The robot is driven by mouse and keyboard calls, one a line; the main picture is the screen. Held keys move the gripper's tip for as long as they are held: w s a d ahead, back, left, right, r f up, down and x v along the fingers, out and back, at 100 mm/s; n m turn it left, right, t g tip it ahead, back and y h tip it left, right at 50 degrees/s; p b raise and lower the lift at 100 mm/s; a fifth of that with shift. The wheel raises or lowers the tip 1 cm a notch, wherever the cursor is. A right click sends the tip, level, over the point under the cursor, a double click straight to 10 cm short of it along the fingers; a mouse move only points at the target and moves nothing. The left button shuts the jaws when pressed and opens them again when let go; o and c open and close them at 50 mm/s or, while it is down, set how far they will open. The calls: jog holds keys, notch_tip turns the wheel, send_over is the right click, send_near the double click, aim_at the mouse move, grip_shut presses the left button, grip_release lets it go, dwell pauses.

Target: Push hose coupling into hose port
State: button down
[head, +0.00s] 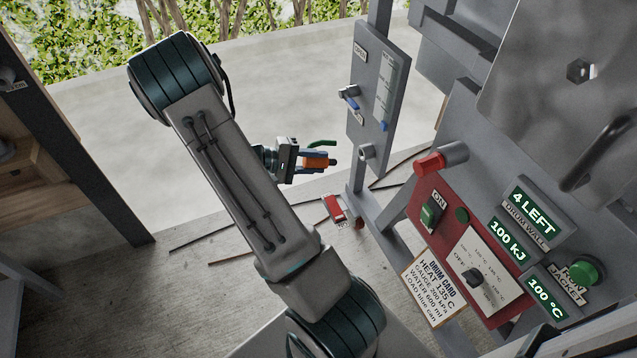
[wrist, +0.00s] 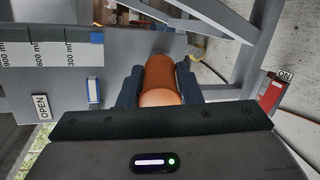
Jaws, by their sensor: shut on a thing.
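The orange hose coupling (head: 316,162) is held between the dark fingers of my gripper (head: 322,165), which is shut on it. A short piece of green hose (head: 322,143) shows beside it. In the wrist view the coupling (wrist: 160,82) lies between the two fingers and points away from the camera, towards the grey panel. The hose port looks to be the round grey fitting (head: 366,153) low on the upright panel, right of my gripper. A gap shows between the coupling's tip and this fitting in the head view. In the wrist view the coupling largely hides the port.
The grey upright panel (head: 377,85) carries a blue-handled lever (head: 349,101) and a scale. To the right are a red control box (head: 425,222) and a drum with displays. A red item (head: 334,207) is below my gripper. Open floor lies left of the panel.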

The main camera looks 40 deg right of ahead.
aim_at(320, 167)
jog(key=d+f+h+b, duration=0.1)
jog(key=f+b, duration=0.1)
jog(key=w+d+f+n+t+h+b, duration=0.1)
jog(key=b, duration=0.1)
jog(key=w+d+f+n+h+b, duration=0.1)
jog(key=f+h, duration=0.1)
jog(key=shift+f+b, duration=0.35)
jog(key=shift+b, duration=0.05)
jog(key=shift+t, duration=0.4)
jog(key=shift+b+x, duration=0.45)
jog(key=shift+x, duration=2.45)
jog(key=shift+s+d, duration=0.2)
jog(key=shift+d, duration=0.05)
